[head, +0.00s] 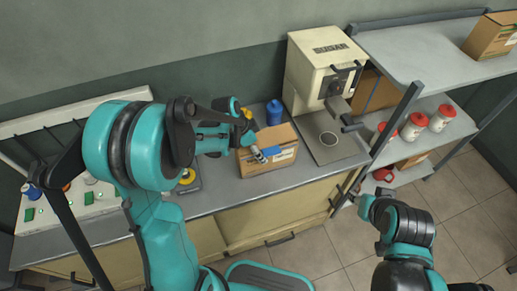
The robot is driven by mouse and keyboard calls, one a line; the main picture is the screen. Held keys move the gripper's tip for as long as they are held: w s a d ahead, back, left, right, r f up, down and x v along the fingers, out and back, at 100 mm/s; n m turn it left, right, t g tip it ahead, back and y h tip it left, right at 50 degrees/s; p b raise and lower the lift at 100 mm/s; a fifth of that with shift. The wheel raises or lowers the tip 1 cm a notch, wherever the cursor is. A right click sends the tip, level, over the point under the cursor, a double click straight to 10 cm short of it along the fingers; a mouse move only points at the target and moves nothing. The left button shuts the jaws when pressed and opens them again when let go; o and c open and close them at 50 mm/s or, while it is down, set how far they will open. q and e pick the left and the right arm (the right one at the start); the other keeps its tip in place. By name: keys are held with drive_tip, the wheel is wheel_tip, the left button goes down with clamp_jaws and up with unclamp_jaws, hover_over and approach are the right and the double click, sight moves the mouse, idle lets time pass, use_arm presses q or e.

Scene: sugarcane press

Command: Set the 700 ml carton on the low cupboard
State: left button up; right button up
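An open-topped brown cardboard carton (282,135) with a blue patch on its side stands on the grey top of the low cupboard (235,195), in front of a blue bottle. Its 700 ml marking cannot be read. My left arm reaches in from the left, and my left gripper (259,154) is at the carton's left front side; whether it touches or grips the carton is unclear. My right gripper (362,203) is in front of the cupboard's right end, apart from the carton; its fingers are too small to read.
A cream sugar press (318,75) stands right of the carton. The blue bottle (274,112) is behind it. A shelf rack (430,48) at right holds another carton (490,36) and red-lidded jars (413,126).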

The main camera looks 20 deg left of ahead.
use_arm(q)
drive_tip(key=shift+f, duration=0.1)
drive_tip(key=o, duration=1.2)
